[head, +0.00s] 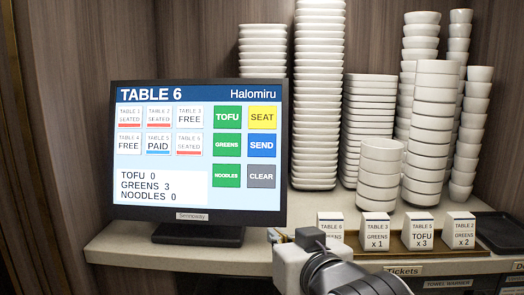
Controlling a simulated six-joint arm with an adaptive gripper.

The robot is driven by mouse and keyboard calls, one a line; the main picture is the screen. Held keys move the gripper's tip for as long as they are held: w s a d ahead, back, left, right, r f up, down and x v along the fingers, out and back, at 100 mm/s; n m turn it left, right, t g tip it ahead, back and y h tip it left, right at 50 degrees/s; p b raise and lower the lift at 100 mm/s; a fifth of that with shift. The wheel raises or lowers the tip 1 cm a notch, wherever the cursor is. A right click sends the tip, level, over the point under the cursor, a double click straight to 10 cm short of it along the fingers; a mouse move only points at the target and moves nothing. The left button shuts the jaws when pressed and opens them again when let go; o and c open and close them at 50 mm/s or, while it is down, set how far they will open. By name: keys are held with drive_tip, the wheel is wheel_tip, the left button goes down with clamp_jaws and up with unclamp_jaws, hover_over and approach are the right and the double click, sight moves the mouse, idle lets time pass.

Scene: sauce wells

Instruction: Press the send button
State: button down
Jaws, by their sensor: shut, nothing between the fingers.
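The blue SEND button (262,145) is on the right side of the touchscreen (160,160), below the yellow SEAT button (262,117) and above the grey CLEAR button (261,176). The screen is headed TABLE 6 and reads TOFU 0, GREENS 3, NOODLES 0. My gripper (275,236) is low in front of the shelf, below and right of the screen. It is shut and empty, apart from the SEND button. My wrist hides most of the gripper.
Green TOFU (228,117), GREENS (228,145) and NOODLES (227,176) buttons sit left of SEND. Stacked white bowls (379,175) stand right of the screen. Several ticket blocks (419,233) stand along the shelf front beside a dark tray (500,231).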

drive_tip(key=a+r+t+y, duration=0.3)
drive_tip(key=r+t+y, duration=0.1)
drive_tip(key=r, duration=1.3)
drive_tip(key=shift+s+r+t+y, duration=0.15)
drive_tip(key=shift+t+y, duration=0.15)
drive_tip(key=shift+t, duration=0.6)
approach(256, 136)
drive_tip(key=shift+s+r+x, duration=0.15)
drive_tip(key=shift+r+x, duration=0.05)
drive_tip(key=shift+x, duration=1.05)
drive_tip(key=shift+s+r+x, duration=0.1)
drive_tip(key=shift+r+x, duration=0.1)
drive_tip(key=shift+x, duration=1.05)
drive_tip(key=shift+w+a+f, duration=0.2)
drive_tip(key=shift+w+f, duration=0.1)
drive_tip(key=shift+w, duration=0.5)
drive_tip(key=shift+s+r, duration=0.1)
drive_tip(key=shift+s, duration=0.1)
drive_tip(key=shift+s+r, duration=0.15)
drive_tip(key=shift+s, duration=0.45)
drive_tip(key=shift+s, duration=0.1)
